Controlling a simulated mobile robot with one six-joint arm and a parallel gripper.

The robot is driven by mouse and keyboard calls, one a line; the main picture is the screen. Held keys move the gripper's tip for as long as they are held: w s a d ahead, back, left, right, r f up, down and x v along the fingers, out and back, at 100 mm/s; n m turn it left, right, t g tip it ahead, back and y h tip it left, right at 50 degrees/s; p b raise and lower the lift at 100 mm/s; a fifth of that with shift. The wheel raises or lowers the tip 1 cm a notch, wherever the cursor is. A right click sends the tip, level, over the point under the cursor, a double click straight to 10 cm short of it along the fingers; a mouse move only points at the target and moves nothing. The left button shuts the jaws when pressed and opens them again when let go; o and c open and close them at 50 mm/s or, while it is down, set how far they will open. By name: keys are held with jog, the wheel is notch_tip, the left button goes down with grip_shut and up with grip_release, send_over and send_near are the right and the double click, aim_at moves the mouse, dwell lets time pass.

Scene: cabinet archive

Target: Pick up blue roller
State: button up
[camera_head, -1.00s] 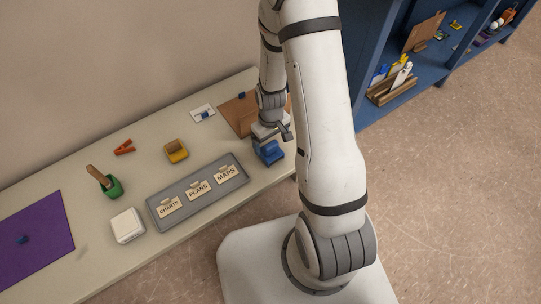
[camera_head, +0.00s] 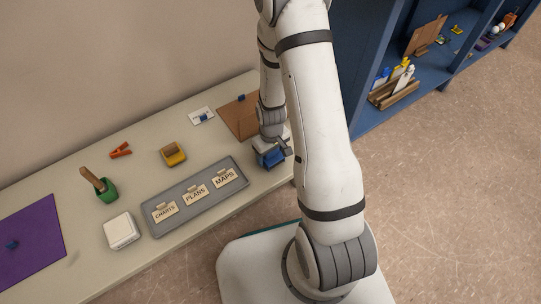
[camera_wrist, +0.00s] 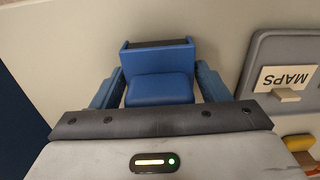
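The blue roller (camera_wrist: 158,75) has a rounded front and a dark strip along its far edge. It stands on the table near its right end, and in the head view it shows as a blue block (camera_head: 270,158) partly hidden by my gripper. My gripper (camera_wrist: 159,68) is down over it, with one bluish finger on each side in the wrist view. The fingers look spread around the roller, close to its sides. Whether they touch it is hard to see.
A grey tray (camera_head: 208,207) with cards marked CHARTS, PLANS and MAPS lies to the left. A blue cabinet (camera_head: 372,75) stands at the right.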

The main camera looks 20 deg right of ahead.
jog(key=c, duration=0.7)
notch_tip(320, 180, up, 10)
jog(key=p, duration=0.4)
jog(key=shift+p, duration=0.3)
